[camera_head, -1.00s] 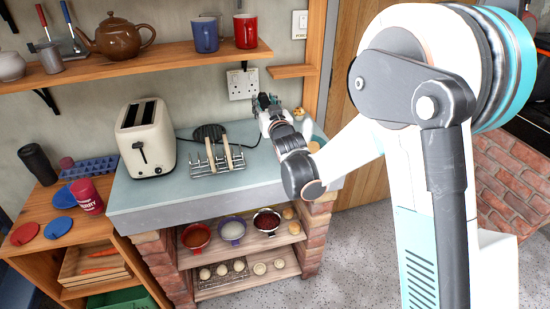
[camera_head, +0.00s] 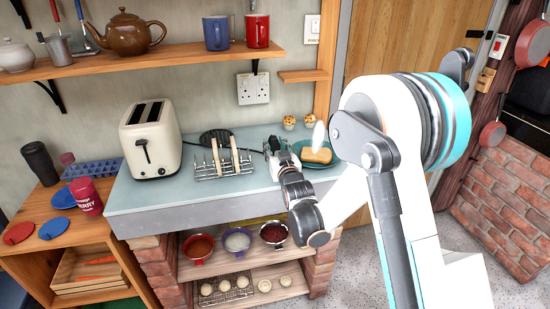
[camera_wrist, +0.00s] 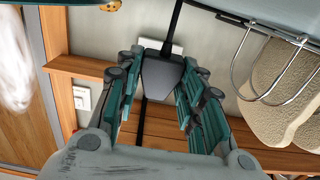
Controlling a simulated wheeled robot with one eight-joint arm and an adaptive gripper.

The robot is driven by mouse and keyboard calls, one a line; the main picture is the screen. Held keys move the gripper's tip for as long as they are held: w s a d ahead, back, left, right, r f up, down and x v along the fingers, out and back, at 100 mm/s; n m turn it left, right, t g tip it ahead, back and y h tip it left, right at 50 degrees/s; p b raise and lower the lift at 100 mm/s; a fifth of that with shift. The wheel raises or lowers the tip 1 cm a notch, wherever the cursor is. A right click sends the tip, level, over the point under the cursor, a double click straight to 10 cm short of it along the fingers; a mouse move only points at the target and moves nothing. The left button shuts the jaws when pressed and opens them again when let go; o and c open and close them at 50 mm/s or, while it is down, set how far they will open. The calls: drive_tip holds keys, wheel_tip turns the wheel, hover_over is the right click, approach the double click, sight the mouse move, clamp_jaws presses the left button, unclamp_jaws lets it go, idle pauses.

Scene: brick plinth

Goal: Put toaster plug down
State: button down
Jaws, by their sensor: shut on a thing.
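My gripper (camera_head: 273,148) is low over the right part of the grey-blue worktop (camera_head: 160,202), just right of the toast rack. In the wrist view its two teal-linked fingers are shut on the dark toaster plug (camera_wrist: 163,74). A black cord runs from the plug toward the top of that view. The cream toaster (camera_head: 150,150) stands upright at the worktop's left. The white wall socket (camera_head: 253,89) is above and behind my gripper, apart from the plug. In the head view I cannot make out the plug clearly, nor whether it touches the worktop.
The wire toast rack (camera_head: 222,172) with toast stands close to the left of my gripper. A teal plate (camera_head: 334,161) with bread (camera_head: 317,154) is close on the right, and muffins (camera_head: 289,122) sit behind. A wooden shelf (camera_head: 165,64) overhangs the back. Worktop in front is clear.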

drive_tip(key=shift+f+b, duration=0.45)
drive_tip(key=shift+f, duration=1.05)
drive_tip(key=shift+f, duration=0.6)
drive_tip(key=c, duration=1.1)
unclamp_jaws()
drive_tip(key=shift+o, duration=0.2)
drive_tip(key=shift+r, duration=0.15)
